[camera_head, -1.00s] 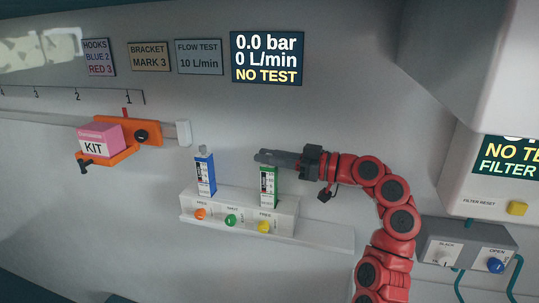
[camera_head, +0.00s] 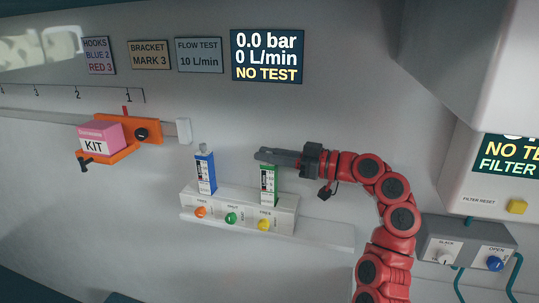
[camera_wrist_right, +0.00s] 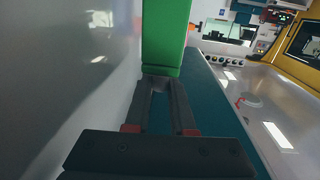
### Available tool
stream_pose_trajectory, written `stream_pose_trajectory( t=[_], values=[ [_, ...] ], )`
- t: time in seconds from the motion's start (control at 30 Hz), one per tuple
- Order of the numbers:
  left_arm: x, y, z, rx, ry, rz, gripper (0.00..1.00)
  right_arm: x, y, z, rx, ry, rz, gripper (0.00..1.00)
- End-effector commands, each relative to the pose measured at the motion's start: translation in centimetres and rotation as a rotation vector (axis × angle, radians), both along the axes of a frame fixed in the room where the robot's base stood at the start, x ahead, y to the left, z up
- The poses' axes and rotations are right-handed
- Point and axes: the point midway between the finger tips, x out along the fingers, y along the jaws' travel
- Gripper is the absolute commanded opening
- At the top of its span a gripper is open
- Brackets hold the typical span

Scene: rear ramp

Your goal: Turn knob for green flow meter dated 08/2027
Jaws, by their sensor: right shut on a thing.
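The green flow meter (camera_head: 269,186) stands upright in the right part of a white block, with a light scale on its front. The date on it is too small to read. My right gripper (camera_head: 261,155) lies across its top from the right and is shut on its knob, which the fingers hide. In the right wrist view the closed fingers (camera_wrist_right: 160,88) meet the end of the green body (camera_wrist_right: 166,40). My left gripper is not in view.
A blue flow meter (camera_head: 206,174) with a grey top knob stands just left. The white block (camera_head: 246,208) carries orange, green and yellow buttons. A display (camera_head: 267,57) reads 0.0 bar, 0 L/min, NO TEST. A pink kit box (camera_head: 99,138) sits on an orange bracket further left.

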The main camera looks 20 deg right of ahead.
Motion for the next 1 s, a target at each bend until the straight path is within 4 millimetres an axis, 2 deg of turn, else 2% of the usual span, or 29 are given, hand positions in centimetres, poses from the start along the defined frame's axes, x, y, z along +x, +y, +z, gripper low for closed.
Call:
stream_pose_trajectory(
  t=[0.37, 0.4, 0.53, 0.83, 1.0],
  values=[
    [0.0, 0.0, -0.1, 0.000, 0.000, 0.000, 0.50, 0.1, 0.0, -0.3, -0.003, 0.008, 0.001, 0.00],
    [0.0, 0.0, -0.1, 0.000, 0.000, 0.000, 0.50, 0.1, 0.0, -0.3, -0.003, 0.008, 0.001, 0.29],
    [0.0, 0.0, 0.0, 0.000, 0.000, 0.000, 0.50, 0.0, 0.0, -0.2, -0.003, 0.005, 0.001, 0.53],
    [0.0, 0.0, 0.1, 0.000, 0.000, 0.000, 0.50, 0.0, -0.1, -0.1, -0.001, 0.002, 0.000, 0.53],
    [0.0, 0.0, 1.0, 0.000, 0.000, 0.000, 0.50, -1.2, -1.7, 0.2, -0.001, 0.002, -0.003, 0.53]
  ],
)
